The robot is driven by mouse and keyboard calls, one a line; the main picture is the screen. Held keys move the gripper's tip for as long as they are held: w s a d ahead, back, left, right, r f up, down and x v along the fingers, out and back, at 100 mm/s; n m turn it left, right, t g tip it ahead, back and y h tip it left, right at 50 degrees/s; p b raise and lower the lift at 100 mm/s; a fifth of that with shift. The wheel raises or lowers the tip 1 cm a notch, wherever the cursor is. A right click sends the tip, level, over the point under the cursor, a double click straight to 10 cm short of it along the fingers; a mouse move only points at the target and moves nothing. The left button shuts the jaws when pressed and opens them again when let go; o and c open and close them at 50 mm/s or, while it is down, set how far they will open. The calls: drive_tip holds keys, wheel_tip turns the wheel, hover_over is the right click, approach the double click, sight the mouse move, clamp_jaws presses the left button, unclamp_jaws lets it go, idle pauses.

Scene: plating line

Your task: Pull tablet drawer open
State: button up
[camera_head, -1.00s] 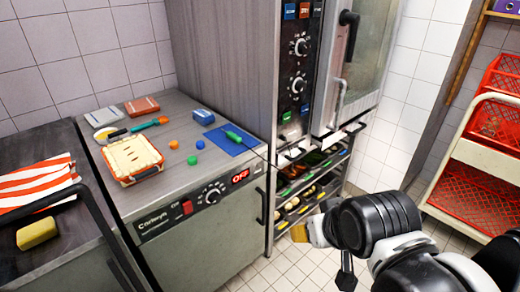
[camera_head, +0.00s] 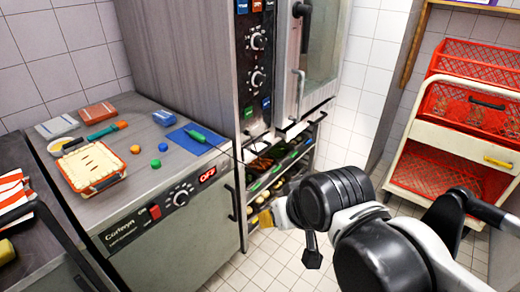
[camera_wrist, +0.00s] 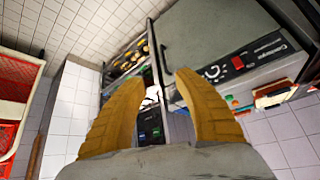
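A cream cart (camera_head: 443,137) stands at the right in the head view. A drawer front with a yellow handle (camera_head: 497,161) is on its upper part, cut by the picture's edge, and looks shut. I cannot tell for sure that this is the tablet drawer. My gripper (camera_head: 264,219) is well left of the cart, near the rack under the oven, touching nothing that I can see. In the wrist view its two yellow fingers (camera_wrist: 158,84) stand apart with nothing between them. The handle does not show in the wrist view.
Red crates (camera_head: 468,117) sit on and in the cart. The steel counter (camera_head: 205,232) holds a tray, a blue mat (camera_head: 197,140) and small items. The tall oven (camera_head: 180,75) and the rack of food trays (camera_head: 270,178) stand behind my gripper.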

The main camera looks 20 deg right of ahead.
drive_tip(key=w+d+m+t+y+p, duration=0.1)
drive_tip(key=w+d+m+y, duration=0.15)
drive_tip(key=w, duration=1.25)
drive_tip(key=w+d+m+y, duration=0.2)
drive_tip(key=w+d+m, duration=0.15)
drive_tip(key=w, duration=1.05)
drive_tip(key=m+t+y+b, duration=0.2)
drive_tip(key=m+t+y, duration=0.1)
drive_tip(key=m+t, duration=0.25)
approach(264, 149)
drive_tip(key=f+x, duration=0.1)
drive_tip(key=x, duration=0.8)
drive_tip(key=shift+w+a+b, duration=0.25)
drive_tip(key=shift+w+b, duration=0.05)
drive_tip(key=shift+w, duration=0.3)
clamp_jaws()
